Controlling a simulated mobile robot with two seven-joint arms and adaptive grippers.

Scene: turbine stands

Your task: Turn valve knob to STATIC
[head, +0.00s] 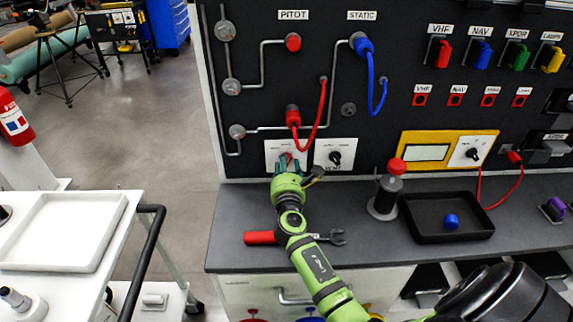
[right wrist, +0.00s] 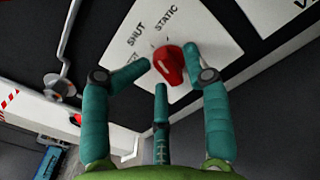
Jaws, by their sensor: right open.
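The red valve knob (right wrist: 170,64) sits on a white plate (right wrist: 190,20) with the words SHUT, STATIC and a third label partly hidden by a finger. In the head view the plate (head: 273,150) is low on the dark panel, and the red knob is mostly hidden by my gripper. My right gripper (head: 289,167) is at the plate from the front. In the right wrist view my open right gripper (right wrist: 166,73) has its teal fingers around the knob: one left, one right, one below. I cannot tell whether they touch it. My left gripper is out of view.
A second plate with a black knob (head: 335,157) is just right. A red-handled wrench (head: 262,238) lies on the bench under my right arm. A red hose (head: 321,110) hangs above.

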